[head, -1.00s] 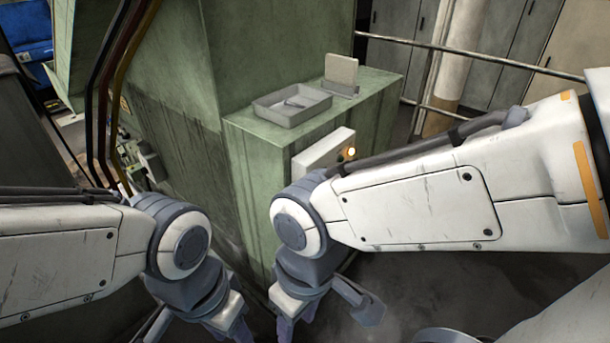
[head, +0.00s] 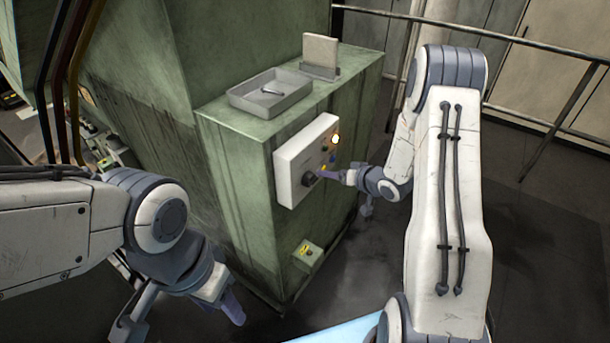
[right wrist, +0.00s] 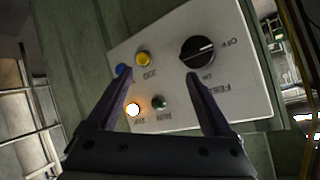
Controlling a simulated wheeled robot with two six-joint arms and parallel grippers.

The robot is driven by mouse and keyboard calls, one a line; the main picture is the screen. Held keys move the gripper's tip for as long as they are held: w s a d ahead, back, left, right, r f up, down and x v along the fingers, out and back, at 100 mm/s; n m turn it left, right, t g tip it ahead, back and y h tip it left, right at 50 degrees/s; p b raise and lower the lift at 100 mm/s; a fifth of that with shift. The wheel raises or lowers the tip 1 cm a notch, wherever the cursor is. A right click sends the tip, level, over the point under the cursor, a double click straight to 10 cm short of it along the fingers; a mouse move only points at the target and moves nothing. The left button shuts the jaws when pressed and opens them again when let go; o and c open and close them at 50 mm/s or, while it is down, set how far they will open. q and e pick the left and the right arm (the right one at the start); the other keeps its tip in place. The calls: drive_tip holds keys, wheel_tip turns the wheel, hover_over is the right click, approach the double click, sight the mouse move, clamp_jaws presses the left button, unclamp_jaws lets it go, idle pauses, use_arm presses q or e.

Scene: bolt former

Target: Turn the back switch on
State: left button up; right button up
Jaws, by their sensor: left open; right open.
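A white control panel (head: 290,165) is on the right-hand face of the green cabinet. It carries a black rotary knob (head: 309,179), which shows large in the right wrist view (right wrist: 197,53). OFF and ON labels sit beside the knob, and its white line slants toward the OFF side. My right gripper (right wrist: 160,78) is open in front of the panel, one fingertip close to the knob's lower edge; whether they touch is unclear. The other fingertip is near the blue button. My left gripper (head: 185,318) is open and empty, low at the left, away from the panel.
The panel also has a yellow button (right wrist: 143,58), a blue button (right wrist: 123,71), a lit lamp (right wrist: 133,110) and a green lamp (right wrist: 158,103). A small green box (head: 307,254) is fixed lower on the cabinet. A grey tray (head: 270,105) sits on top. Railings stand behind.

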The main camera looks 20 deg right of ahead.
sight(314, 182)
drive_tip(key=s+f+m+t+y, duration=0.2)
drive_tip(key=s+f+t+y, duration=0.1)
drive_tip(key=s+y, duration=0.3)
drive_tip(key=shift+y, duration=0.5)
drive_tip(key=x, duration=0.9)
drive_tip(key=shift+a+r+b, duration=0.2)
drive_tip(key=shift+b, duration=0.2)
drive_tip(key=shift+s+d+n+b, duration=0.1)
drive_tip(key=shift+n+b, duration=0.85)
drive_tip(key=shift+n, duration=1.75)
drive_tip(key=shift+d+n+b, duration=0.1)
drive_tip(key=shift+n+b, duration=0.8)
drive_tip(key=shift+n, duration=1.8)
